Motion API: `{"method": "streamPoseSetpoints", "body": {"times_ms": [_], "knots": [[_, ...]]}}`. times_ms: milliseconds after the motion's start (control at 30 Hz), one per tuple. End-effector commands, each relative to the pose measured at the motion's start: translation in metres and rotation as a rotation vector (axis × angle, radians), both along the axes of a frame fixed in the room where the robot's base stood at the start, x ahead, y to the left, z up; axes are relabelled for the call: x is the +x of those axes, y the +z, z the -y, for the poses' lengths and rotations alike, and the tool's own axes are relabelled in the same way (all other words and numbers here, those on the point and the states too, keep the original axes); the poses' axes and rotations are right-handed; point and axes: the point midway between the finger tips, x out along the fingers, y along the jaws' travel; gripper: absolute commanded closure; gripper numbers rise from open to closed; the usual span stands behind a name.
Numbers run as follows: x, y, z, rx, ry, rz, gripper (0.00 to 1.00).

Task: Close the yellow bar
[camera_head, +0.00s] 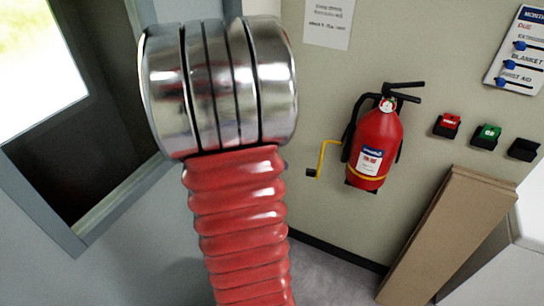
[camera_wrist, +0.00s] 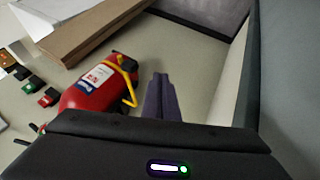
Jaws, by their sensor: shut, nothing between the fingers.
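The yellow bar (camera_head: 324,152) is a thin bent rod with a small black end piece, at the left side of a red fire extinguisher (camera_head: 376,148) on the wall. It sticks out from the extinguisher's side in the head view. In the wrist view the yellow bar (camera_wrist: 131,84) curves along the red extinguisher (camera_wrist: 98,85). My gripper (camera_wrist: 161,78) shows there as dark purple fingers, shut and empty, just right of the bar. A gap shows between them in the picture; the depth between them is unclear. My gripper does not show in the head view.
A brown panel (camera_head: 450,235) leans at the lower right of the head view. Red (camera_head: 447,125), green (camera_head: 486,136) and black wall boxes (camera_head: 523,149) sit right of the extinguisher. A dark-framed window (camera_head: 40,70) is at the left. The wall just left of the bar looks bare.

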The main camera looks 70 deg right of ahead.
Motion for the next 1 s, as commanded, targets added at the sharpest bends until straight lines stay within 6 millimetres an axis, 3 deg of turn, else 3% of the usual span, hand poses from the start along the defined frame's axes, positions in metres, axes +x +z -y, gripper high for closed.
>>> {"method": "streamPoseSetpoints", "body": {"times_ms": [167,300,500,1000], "knots": [[-0.014,-0.021,0.011,0.002,-0.003,-0.001,1.00],[-0.034,-0.019,0.013,0.000,-0.002,0.000,1.00],[-0.048,-0.019,0.014,0.000,0.000,0.000,1.00],[-0.049,-0.019,0.015,0.000,0.003,0.000,1.00]]}}
